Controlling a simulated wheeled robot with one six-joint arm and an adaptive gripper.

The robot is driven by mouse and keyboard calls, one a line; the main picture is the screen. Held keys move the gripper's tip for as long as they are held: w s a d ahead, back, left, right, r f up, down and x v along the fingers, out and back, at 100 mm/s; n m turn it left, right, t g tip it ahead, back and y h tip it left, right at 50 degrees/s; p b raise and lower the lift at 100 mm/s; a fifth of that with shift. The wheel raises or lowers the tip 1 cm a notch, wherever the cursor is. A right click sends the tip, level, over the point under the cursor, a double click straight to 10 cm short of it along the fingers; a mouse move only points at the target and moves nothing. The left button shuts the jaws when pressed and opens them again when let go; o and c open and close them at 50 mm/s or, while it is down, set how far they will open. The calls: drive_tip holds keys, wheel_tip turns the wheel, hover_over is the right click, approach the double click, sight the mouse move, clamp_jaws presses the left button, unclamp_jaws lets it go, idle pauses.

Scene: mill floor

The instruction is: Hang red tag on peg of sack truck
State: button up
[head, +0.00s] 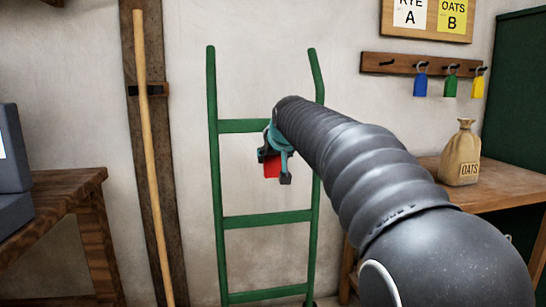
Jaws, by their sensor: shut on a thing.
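The green sack truck (268,221) stands upright against the pale wall in the head view. My gripper (274,174) is in front of its upper part, just below the top crossbar. It is shut on the red tag (272,167), which shows as a small red patch between the fingers. The tag's upper part and any hole in it are hidden by the gripper. No peg on the sack truck can be made out; my arm covers part of the right upright and the top crossbar's right end.
A wooden rack (405,66) on the wall holds a blue tag (420,84), a green tag (450,86) and a yellow tag (478,87). An oats sack (461,156) stands on the right table (508,188).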

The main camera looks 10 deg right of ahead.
drive_tip(key=o, duration=1.2)
drive_tip(key=shift+o, duration=0.2)
drive_tip(key=v, duration=1.1)
drive_tip(key=s+f+g+p, duration=0.1)
drive_tip(key=s+f+g, duration=0.1)
drive_tip(key=s+f, duration=0.35)
drive_tip(key=s+f+g, duration=0.2)
drive_tip(key=s+f, duration=0.1)
drive_tip(key=f, duration=0.5)
drive_tip(key=s+f+p, duration=0.3)
drive_tip(key=s+f, duration=0.2)
drive_tip(key=s, duration=0.7)
drive_tip(key=s+f+g+p, duration=0.1)
drive_tip(key=s+f+p, duration=0.2)
drive_tip(key=s, duration=0.9)
drive_tip(key=shift+f+g+p, duration=0.3)
drive_tip(key=shift+f, duration=0.65)
